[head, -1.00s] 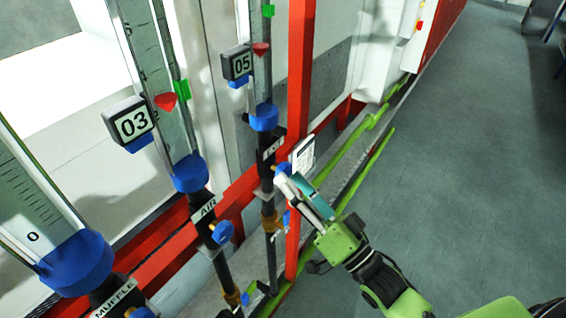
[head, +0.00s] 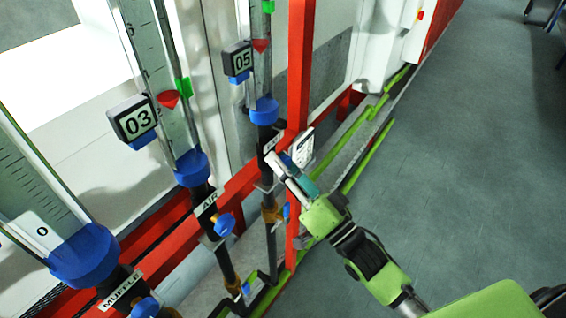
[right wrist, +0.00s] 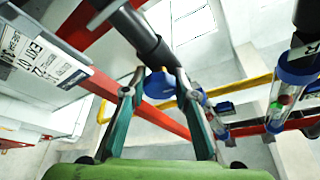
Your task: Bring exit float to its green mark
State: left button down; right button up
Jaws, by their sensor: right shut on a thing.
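The exit flowmeter's red float pointer (head: 261,45) is at the upper middle of the head view, beside its tube. Its green mark (head: 267,6) is higher, at the top edge, so the float is below the mark. The display (head: 237,61) beside it reads 05. My right gripper (head: 274,160) is at the pipe below this tube, partly covering its label (head: 272,140). In the right wrist view, the blue valve knob (right wrist: 159,87) is between the fingers of my right gripper (right wrist: 159,76), which is shut on it. My left gripper is not in view.
The AIR flowmeter, with display 03 (head: 135,120), and the MUFFLE flowmeter (head: 85,255) stand to the left. A red post (head: 299,70) stands close beside my right gripper. A white keypad panel (head: 303,148) is just behind it.

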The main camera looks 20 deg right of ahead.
jog(key=shift+n, duration=0.3)
jog(key=n+y+b, duration=0.1)
jog(key=n, duration=0.1)
jog(key=n+y+b, duration=0.1)
jog(key=n, duration=0.1)
jog(key=shift+f+n+g+y+b, duration=0.15)
jog(key=shift+n+g+y+b, duration=0.15)
jog(key=shift+g+b, duration=0.1)
jog(key=n+g+y+b, duration=0.1)
jog(key=n+y, duration=0.1)
jog(key=n, duration=0.2)
jog(key=shift+n, duration=0.3)
jog(key=shift+n+g+y+b, duration=0.7)
jog(key=shift+n+y, duration=0.1)
jog(key=shift+n, duration=1)
jog(key=shift+r, duration=0.2)
jog(key=o, duration=1.1)
jog(key=shift+f, duration=0.1)
